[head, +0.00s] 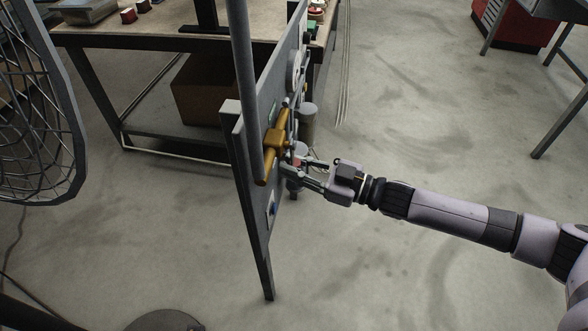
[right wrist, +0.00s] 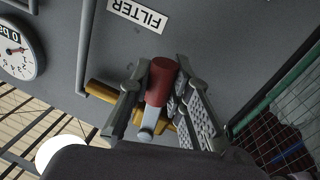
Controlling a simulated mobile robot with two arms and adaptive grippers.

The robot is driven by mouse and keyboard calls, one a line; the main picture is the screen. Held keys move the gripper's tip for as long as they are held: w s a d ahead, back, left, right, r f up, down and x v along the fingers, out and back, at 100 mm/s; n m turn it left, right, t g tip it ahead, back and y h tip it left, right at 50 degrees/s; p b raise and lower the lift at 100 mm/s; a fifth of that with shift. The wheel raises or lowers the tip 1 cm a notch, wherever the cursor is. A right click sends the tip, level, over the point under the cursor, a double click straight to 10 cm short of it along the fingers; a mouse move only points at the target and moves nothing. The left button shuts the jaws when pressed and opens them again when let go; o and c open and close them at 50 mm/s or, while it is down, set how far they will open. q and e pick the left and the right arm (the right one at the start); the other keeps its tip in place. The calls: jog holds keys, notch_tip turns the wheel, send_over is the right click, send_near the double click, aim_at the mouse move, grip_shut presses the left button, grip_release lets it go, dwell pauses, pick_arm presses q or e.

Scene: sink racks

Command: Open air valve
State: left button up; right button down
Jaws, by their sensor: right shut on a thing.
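The air valve is a yellow-brass fitting (head: 275,139) on an upright grey panel (head: 248,180), seen nearly edge-on in the head view. Its lever has a red grip (right wrist: 162,82) and a light metal stem (right wrist: 152,119) in the right wrist view. My right gripper (head: 304,170) reaches the panel from the right. Its fingers (right wrist: 162,70) are shut on the red grip, one on each side. The brass fitting also shows behind the fingers in the right wrist view (right wrist: 103,90), partly hidden. My left gripper is not in view.
A gauge (right wrist: 17,50) and a FILTER label (right wrist: 137,14) are on the panel. A grey pipe (head: 241,75) runs up from the valve.

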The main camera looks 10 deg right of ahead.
jog(key=shift+w+d+r+n, duration=0.15)
jog(key=shift+w+n, duration=0.2)
jog(key=shift+n, duration=0.25)
jog(key=shift+w+d+f+n, duration=0.1)
jog(key=shift+w+n, duration=0.25)
jog(key=shift+n, duration=0.25)
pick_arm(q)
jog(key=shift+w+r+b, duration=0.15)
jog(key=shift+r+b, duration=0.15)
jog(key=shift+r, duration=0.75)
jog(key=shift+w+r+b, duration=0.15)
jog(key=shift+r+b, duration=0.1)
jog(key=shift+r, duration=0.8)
pick_arm(e)
jog(key=shift+w+d+r+n+y, duration=0.15)
jog(key=shift+w+r+n+y, duration=0.25)
jog(key=shift+n, duration=0.4)
jog(key=shift+w+d+r+n+y, duration=0.1)
jog(key=shift+w+r+n+y, duration=0.1)
jog(key=shift+w+n, duration=0.45)
jog(key=shift+s, duration=0.2)
jog(key=c, duration=1.6)
grip_release()
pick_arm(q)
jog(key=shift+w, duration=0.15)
pick_arm(e)
jog(key=shift+o, duration=0.8)
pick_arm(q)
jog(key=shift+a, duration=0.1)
